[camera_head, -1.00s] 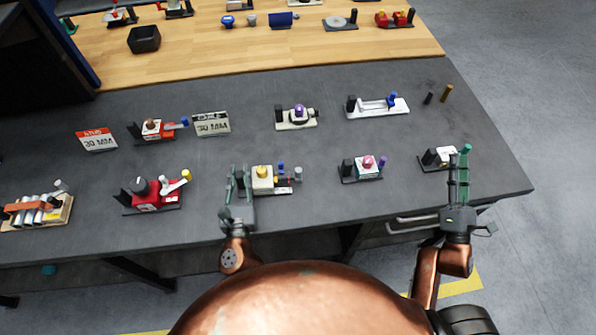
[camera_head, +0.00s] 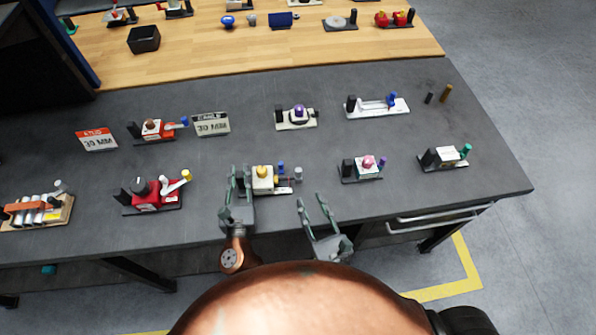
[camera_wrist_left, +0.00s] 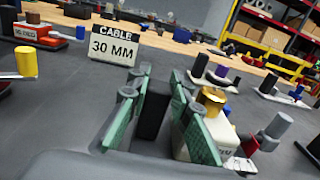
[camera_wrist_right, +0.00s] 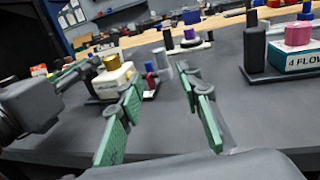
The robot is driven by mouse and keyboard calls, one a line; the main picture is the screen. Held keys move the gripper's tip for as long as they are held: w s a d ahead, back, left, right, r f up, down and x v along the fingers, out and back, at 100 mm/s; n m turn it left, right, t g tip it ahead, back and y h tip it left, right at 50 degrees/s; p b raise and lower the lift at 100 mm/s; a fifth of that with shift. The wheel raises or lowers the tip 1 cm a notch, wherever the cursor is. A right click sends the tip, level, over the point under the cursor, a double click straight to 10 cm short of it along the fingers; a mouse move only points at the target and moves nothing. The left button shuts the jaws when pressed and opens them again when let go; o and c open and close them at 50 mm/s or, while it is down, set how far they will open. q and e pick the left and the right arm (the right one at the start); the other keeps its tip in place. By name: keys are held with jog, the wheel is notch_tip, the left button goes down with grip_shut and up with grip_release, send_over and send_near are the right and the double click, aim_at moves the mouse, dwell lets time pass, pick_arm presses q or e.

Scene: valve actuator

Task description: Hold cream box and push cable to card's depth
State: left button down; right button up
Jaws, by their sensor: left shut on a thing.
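The cream box (camera_head: 263,180) with a yellow knob sits at the front middle of the dark bench; it also shows in the left wrist view (camera_wrist_left: 220,130) and right wrist view (camera_wrist_right: 113,82). My left gripper (camera_head: 239,170) is shut on the black block (camera_wrist_left: 153,108) beside the box's left side. Right of the box are a blue post (camera_head: 281,168), a small red part (camera_wrist_right: 151,82) and a grey cylinder (camera_head: 298,172); I cannot tell which part is the cable. The white card (camera_head: 212,124) reads CABLE 30 MM. My right gripper (camera_head: 311,197) is open and empty, right of and nearer than the cylinder.
A pink-knobbed unit (camera_head: 366,167) stands right of my right gripper, and a green-knobbed unit (camera_head: 448,157) farther right. A red unit (camera_head: 154,194) stands left of my left gripper. An orange-topped card (camera_head: 97,139) stands at the back left. Bare bench lies between the box and pink-knobbed unit.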

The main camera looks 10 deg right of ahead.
aim_at(299, 175)
jog(key=w, duration=0.3)
jog(key=w+a, duration=0.1)
jog(key=w, duration=0.3)
jog(key=w+a, duration=0.1)
jog(key=w, duration=0.3)
jog(key=shift+w+a, duration=0.1)
jog(key=shift+w, duration=0.05)
grip_shut()
dwell(0.4)
